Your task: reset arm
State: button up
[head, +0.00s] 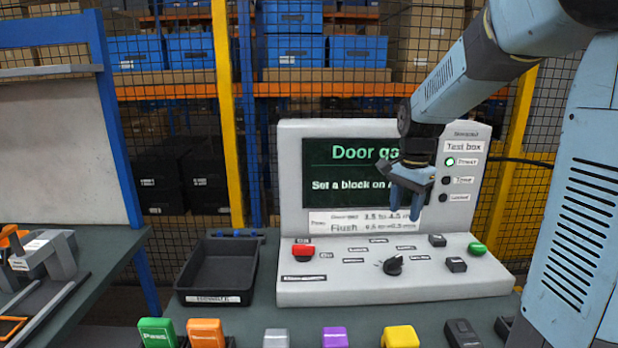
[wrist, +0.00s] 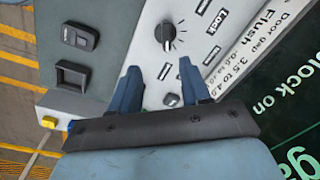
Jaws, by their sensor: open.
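My arm reaches in from the upper right of the head view. My gripper (head: 404,214) hangs from it in front of the test box screen (head: 345,172), fingers pointing down. The two blue fingers stand apart with nothing between them, and they also show in the wrist view (wrist: 160,75). The test box (head: 320,292) is a light grey console with a sloped control panel below the fingers. A dark knob (head: 393,265) sits on that panel and shows in the wrist view (wrist: 166,34) beyond the fingertips. The gripper hides part of the screen's text.
A black tray (head: 192,288) stands left of the test box. Green (head: 157,331), orange (head: 206,332), grey (head: 276,338), purple (head: 335,337) and yellow (head: 400,336) blocks line the bench front. A red button (head: 303,250) and a green button (head: 477,248) are on the panel.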

jog(key=s+r+n+t, duration=0.1)
jog(key=s+r+n, duration=0.1)
jog(key=s, duration=0.5)
jog(key=s+a+r+n+t, duration=0.1)
jog(key=s+r+n+t, duration=0.1)
jog(key=s+n, duration=0.3)
jog(key=s+r+n+t, duration=0.2)
jog(key=s+n, duration=0.1)
jog(key=s, duration=0.7)
jog(key=shift+a+r+n, duration=0.15)
jog(key=shift+a+n, duration=0.05)
jog(key=shift+n, duration=0.1)
